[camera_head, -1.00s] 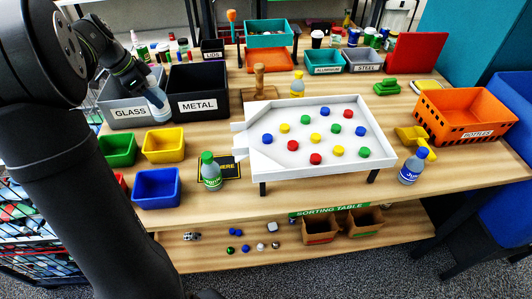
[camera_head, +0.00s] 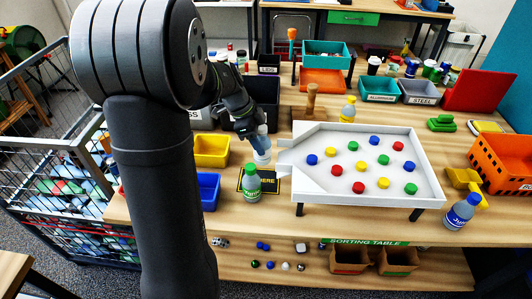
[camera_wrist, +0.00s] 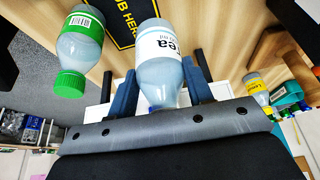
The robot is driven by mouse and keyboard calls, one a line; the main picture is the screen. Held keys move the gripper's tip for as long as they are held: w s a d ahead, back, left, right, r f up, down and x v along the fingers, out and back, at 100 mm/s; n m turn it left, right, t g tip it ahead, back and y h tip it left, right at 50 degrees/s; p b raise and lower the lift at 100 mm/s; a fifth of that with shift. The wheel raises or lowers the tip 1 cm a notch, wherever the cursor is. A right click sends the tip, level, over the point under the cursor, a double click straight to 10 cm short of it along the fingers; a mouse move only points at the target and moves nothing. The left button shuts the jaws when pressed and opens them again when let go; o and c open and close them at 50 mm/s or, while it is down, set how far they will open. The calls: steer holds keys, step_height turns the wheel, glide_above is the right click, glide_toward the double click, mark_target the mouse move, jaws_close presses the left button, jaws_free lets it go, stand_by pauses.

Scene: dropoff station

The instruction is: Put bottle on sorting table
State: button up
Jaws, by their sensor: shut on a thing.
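My gripper (camera_head: 256,132) is shut on a bottle (camera_head: 262,157) with a blue-grey body and a pale end. The tray holds several red, yellow, green and blue caps. The green "SORTING TABLE" label (camera_head: 365,242) is below the tray on the bench front.
A green-capped bottle (camera_head: 252,184) stands close to the held one. A blue-capped bottle (camera_head: 461,212) stands at the tray's front right, a yellow-capped one (camera_head: 348,110) behind it. Yellow (camera_head: 212,150) and blue (camera_head: 207,188) bins lie left.

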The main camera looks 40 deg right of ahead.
steer(key=shift+f, duration=2.5)
steer(key=shift+f, duration=0.1)
steer(key=o, duration=0.9)
steer(key=shift+o, duration=0.2)
steer(key=v, duration=1.2)
steer(key=x, duration=1.2)
steer(key=shift+s+f, duration=0.1)
steer(key=shift+f, duration=0.05)
step_height(320, 180, up, 3)
steer(key=shift+f, duration=0.15)
steer(key=shift+r, duration=0.6)
